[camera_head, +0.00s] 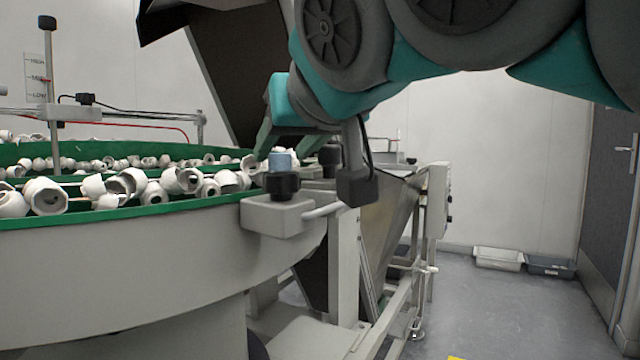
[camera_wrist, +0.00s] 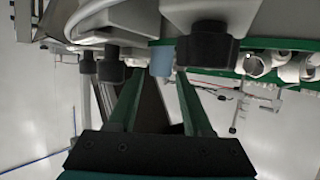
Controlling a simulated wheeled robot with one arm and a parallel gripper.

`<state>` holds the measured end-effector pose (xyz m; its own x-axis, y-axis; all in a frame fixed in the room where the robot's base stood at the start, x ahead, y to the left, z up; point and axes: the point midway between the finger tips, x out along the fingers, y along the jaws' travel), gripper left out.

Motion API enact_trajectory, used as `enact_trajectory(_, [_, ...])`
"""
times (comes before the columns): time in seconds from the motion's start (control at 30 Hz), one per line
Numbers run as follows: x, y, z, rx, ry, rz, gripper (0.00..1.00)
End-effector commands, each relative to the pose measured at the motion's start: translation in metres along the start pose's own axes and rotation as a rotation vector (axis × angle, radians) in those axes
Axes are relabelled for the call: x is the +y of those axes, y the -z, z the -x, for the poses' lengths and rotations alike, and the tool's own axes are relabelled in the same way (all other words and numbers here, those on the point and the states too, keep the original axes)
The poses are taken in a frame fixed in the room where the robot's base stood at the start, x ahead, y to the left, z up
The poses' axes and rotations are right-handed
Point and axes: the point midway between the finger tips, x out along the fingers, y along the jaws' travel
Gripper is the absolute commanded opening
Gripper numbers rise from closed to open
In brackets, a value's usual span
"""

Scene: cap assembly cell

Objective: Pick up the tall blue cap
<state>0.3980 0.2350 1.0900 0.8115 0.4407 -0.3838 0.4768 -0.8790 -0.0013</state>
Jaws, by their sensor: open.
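In the wrist view my gripper (camera_wrist: 159,73) is open with nothing held. I cannot tell whether the cap is fully between the fingertips.
Black knobs (camera_head: 282,186) (camera_wrist: 210,43) stand close to the cap on a grey bracket (camera_head: 272,217). The green-rimmed bowl (camera_head: 150,210) holds many white caps (camera_head: 47,196). A dark chute (camera_head: 215,60) rises behind. Open floor (camera_head: 480,300) lies right.

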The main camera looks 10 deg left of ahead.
Motion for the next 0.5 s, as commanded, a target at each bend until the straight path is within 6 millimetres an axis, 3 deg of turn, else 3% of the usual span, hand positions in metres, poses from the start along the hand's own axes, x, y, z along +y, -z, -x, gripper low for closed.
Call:
enact_trajectory(0.33, [-0.0028,-0.0022,-0.0056,0.000,0.001,0.001,0.50])
enact_trajectory(0.5, [-0.0027,-0.0022,-0.0054,0.000,0.001,0.001,0.33])
